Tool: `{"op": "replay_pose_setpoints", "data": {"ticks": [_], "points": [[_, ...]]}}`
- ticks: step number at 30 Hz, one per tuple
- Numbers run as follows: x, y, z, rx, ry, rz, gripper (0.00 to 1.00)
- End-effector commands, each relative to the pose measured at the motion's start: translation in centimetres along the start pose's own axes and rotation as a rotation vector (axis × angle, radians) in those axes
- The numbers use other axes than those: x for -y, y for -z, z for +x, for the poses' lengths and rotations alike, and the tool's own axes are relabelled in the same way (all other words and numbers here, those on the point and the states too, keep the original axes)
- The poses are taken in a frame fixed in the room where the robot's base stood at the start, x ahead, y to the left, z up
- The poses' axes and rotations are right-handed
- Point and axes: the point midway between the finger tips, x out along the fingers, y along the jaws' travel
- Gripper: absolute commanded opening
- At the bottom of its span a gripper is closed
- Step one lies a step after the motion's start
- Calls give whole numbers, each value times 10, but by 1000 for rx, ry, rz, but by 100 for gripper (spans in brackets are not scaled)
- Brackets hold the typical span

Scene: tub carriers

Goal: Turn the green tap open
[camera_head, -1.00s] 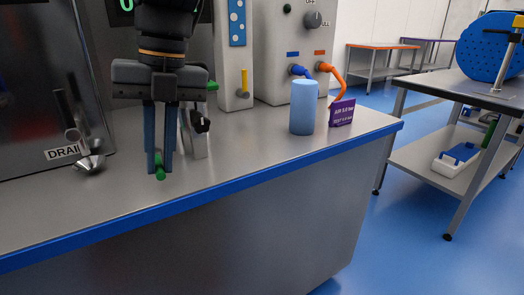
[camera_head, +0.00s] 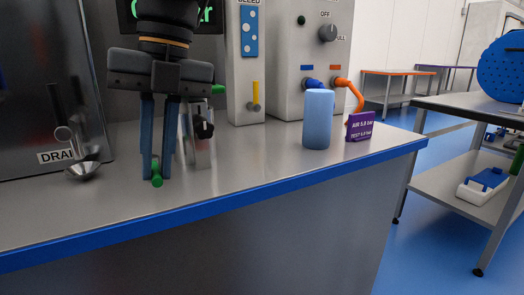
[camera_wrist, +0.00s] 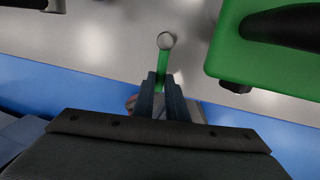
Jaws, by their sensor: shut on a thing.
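My gripper (camera_head: 159,170) points straight down at the bench, near its front edge. Its two dark fingers are shut on a narrow green tap lever (camera_head: 157,175), whose green end shows low between the fingertips. In the wrist view, the green lever (camera_wrist: 163,62) runs between my fingers (camera_wrist: 165,78) and ends in a round silver knob or pivot (camera_wrist: 166,41). The fingers hide part of the lever, so I cannot tell how far it is turned.
A silver drain funnel (camera_head: 82,170) is left of my gripper, and a grey metal fitting (camera_head: 201,145) is close on the right. A blue cylinder (camera_head: 318,120) and purple sign (camera_head: 360,126) stand further right. A large green body (camera_wrist: 235,60) shows beside my fingers.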

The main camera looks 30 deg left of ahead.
Motion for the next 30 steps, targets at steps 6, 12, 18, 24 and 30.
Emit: {"op": "replay_pose_setpoints", "data": {"ticks": [6,12,18,24,30], "points": [[1,-2,-2,8,0,1,27],[0,-1,-1,4,0,0,31],[0,-1,-6,4,0,-1,31],[0,-2,-36,7,0,0,31],[1,-2,-65,6,0,1,31]]}}
